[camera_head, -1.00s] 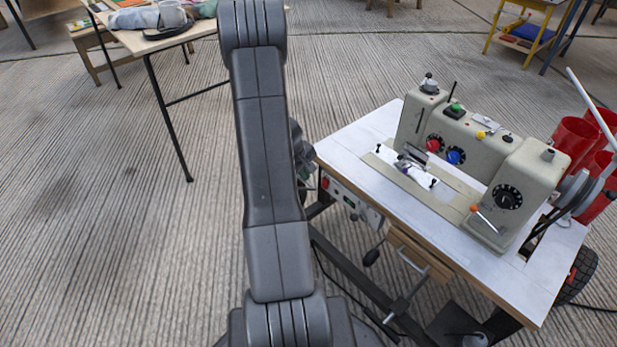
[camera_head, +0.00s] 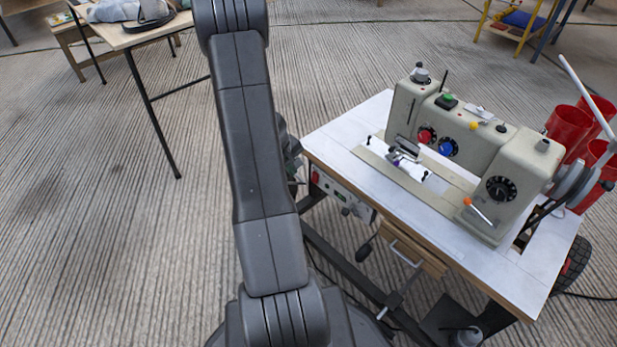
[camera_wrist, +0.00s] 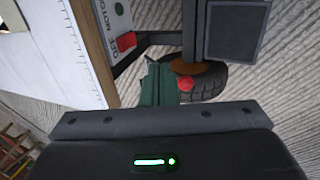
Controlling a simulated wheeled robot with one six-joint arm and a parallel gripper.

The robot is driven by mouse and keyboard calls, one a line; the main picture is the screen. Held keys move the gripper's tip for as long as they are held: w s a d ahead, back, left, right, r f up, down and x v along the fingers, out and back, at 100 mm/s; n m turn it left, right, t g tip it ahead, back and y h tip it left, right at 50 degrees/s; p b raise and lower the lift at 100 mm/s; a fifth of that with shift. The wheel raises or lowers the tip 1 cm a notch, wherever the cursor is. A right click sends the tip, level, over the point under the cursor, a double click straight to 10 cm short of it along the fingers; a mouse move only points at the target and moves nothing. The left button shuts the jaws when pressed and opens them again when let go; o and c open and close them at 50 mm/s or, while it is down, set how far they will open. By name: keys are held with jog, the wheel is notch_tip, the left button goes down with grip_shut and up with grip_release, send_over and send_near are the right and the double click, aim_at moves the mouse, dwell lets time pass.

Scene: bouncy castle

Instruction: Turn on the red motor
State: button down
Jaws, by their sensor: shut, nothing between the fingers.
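A sewing machine (camera_head: 465,150) stands on a white-topped table (camera_head: 345,130). A pale control box (camera_head: 345,199) hangs under the table's near edge, with a red switch (camera_head: 315,177) at its left end. In the wrist view, a red switch (camera_wrist: 126,41) sits beside the lettered panel (camera_wrist: 113,12). My gripper (camera_wrist: 158,66) shows there as dark green fingers, shut and empty, just right of and below the switch; I cannot tell whether they touch it. In the head view my arm hides most of the gripper. No separate red motor body can be made out.
Red cups (camera_head: 570,135) stand at the table's right end. A wheel (camera_wrist: 205,82) with a red hub lies beyond my fingers in the wrist view. Another table (camera_head: 130,38) stands at the upper left. The carpet at left is clear.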

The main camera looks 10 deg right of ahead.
aim_at(315, 177)
jog(key=shift+f, duration=0.1)
jog(key=w+d+f+b, duration=0.4)
jog(key=d+f, duration=0.2)
jog(key=f, duration=0.4)
jog(key=shift+r, duration=0.1)
